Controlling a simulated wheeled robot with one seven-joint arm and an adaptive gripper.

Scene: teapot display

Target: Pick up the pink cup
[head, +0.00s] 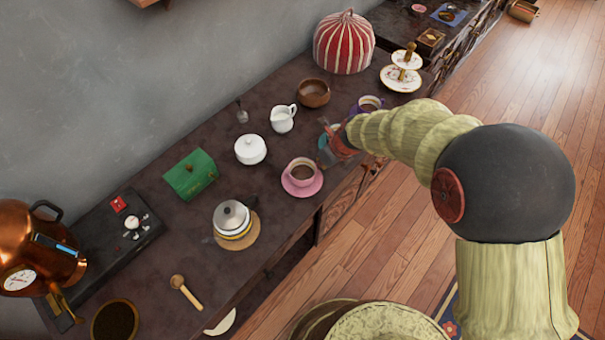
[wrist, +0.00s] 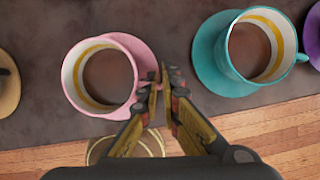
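The pink cup (head: 302,170) holds brown liquid and stands upright on a pink saucer (head: 289,188) near the counter's front edge. In the wrist view the pink cup (wrist: 71,78) is left of my gripper (wrist: 163,84), its handle side towards the fingers. My fingertips look close together with a narrow gap and overlap the saucer's right edge. I cannot tell if the handle lies between them. In the head view my gripper (head: 331,138) is right of and beyond the pink cup, by the teal cup (wrist: 255,50), and is partly hidden by my arm.
The teal cup on its saucer (wrist: 208,65) is close on the right. A purple cup (head: 370,102) stands beyond. A silver and yellow teapot (head: 232,217), white sugar bowl (head: 250,150), white jug (head: 283,119) and green box (head: 190,175) surround the pink cup.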

